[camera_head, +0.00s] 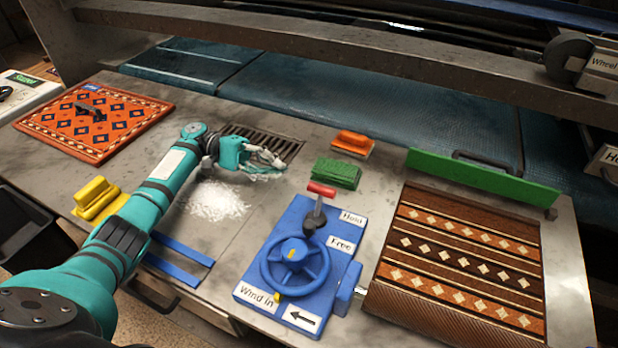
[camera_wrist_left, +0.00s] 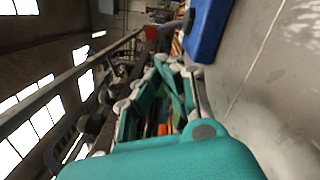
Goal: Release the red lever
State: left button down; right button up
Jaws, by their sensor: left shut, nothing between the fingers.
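The red lever (camera_head: 320,189) stands on the blue board (camera_head: 275,232), with a red handle on a grey stem and a dark base. It is beside the label "Hold" (camera_head: 352,217), with the label "Free" (camera_head: 341,244) below that. A blue wheel (camera_head: 294,263) is on the same board. My left gripper (camera_head: 275,166) is shut and empty above the table, left of and behind the lever, apart from it. In the left wrist view my gripper's fingers (camera_wrist_left: 172,85) point away, and the blue board (camera_wrist_left: 207,28) shows at the upper right. My right gripper is out of view.
A green brush (camera_head: 337,173) and an orange brush (camera_head: 352,143) stand behind the lever. White powder (camera_head: 216,201) and a drain grate (camera_head: 268,146) lie near my left gripper. A patterned rug (camera_head: 460,260) and a green bar (camera_head: 480,178) are at the right.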

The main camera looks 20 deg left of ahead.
aim_at(319, 202)
pick_arm(q)
jog(key=d+p, duration=0.1)
jog(key=d, duration=0.2)
jog(key=d+p, duration=0.1)
jog(key=d, duration=0.2)
jog(key=d+p, duration=0.1)
jog(key=d, duration=0.2)
jog(key=shift+s+r, duration=0.2)
jog(key=shift+s, duration=0.2)
jog(key=shift+d+f, duration=0.1)
jog(key=shift+d, duration=0.35)
jog(key=shift+s, duration=0.1)
